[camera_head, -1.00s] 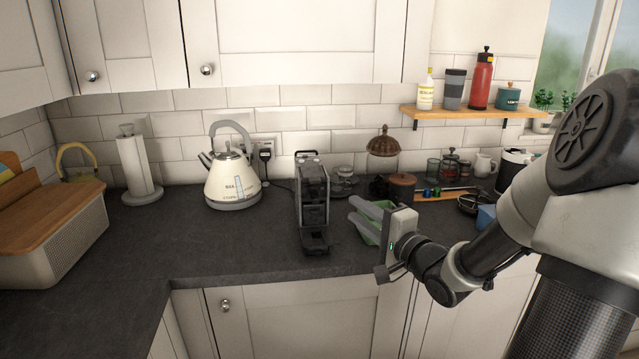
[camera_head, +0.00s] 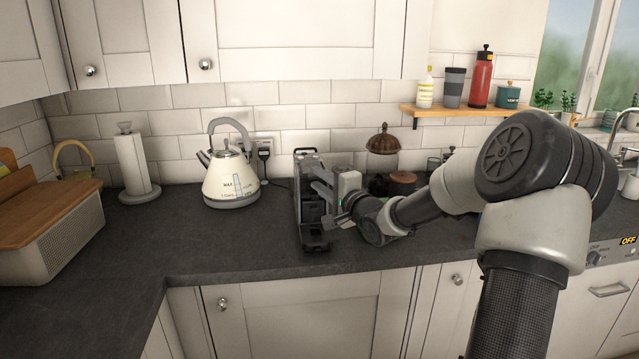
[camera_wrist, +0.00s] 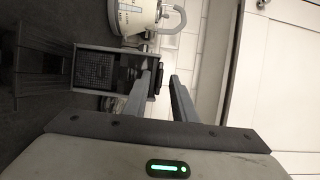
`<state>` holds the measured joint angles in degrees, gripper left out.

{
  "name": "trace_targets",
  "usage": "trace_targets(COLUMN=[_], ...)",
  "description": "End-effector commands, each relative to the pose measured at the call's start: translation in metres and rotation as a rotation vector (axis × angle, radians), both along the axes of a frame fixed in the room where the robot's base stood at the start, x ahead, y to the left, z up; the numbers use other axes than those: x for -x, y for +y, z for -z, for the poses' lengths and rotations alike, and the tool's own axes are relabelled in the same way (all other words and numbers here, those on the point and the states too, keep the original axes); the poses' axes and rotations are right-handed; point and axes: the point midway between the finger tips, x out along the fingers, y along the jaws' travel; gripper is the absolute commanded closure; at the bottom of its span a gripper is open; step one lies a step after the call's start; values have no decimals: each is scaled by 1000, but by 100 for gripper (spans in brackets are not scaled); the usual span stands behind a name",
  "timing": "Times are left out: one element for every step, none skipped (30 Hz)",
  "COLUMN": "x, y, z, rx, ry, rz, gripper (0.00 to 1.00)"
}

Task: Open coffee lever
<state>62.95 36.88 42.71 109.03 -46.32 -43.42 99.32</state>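The dark, narrow coffee machine (camera_head: 312,236) stands on the worktop, right of the kettle. In the wrist view its body with a square grille (camera_wrist: 95,68) lies left of my fingers. Its lever cannot be told apart clearly; a bar shows at the machine's top (camera_head: 305,150). My gripper (camera_head: 316,182) is at the machine's right side, at its upper half, and hides part of it. In the wrist view my gripper (camera_wrist: 160,76) has its two fingers apart. A small dark part (camera_wrist: 158,80) shows near the fingertips; I cannot tell whether it touches them.
A cream kettle (camera_head: 231,180) stands left of the machine, with a paper towel holder (camera_head: 137,168) and a bread bin (camera_head: 50,235) further left. The worktop in front is clear.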

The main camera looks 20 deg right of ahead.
Motion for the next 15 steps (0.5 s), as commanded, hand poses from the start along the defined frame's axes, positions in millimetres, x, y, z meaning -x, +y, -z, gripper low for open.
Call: trace_targets(x=[-2, -3, -3, -4, -4, -4, -3, -3, -3, -3, -3, -3, -3, -3, -3], y=[0, 0, 0, 0, 0, 0, 0, 0, 0, 0, 0, 0, 0, 0, 0], z=[0, 0, 0, 0, 0, 0, 0, 0, 0, 0, 0, 0, 0, 0, 0], rx=[0, 0, 0, 0, 0, 0, 0, 0, 0, 0, 0, 0, 0, 0, 0], ry=[0, 0, 1, 1, 1, 1, 1, 1, 1, 1, 1, 1, 1, 1, 1], rz=[0, 0, 0, 0, 0, 0, 0, 0, 0, 0, 0, 0, 0, 0, 0], gripper=[75, 75, 75, 75, 75, 75, 75, 75, 75, 79, 84, 91, 96, 100, 100])
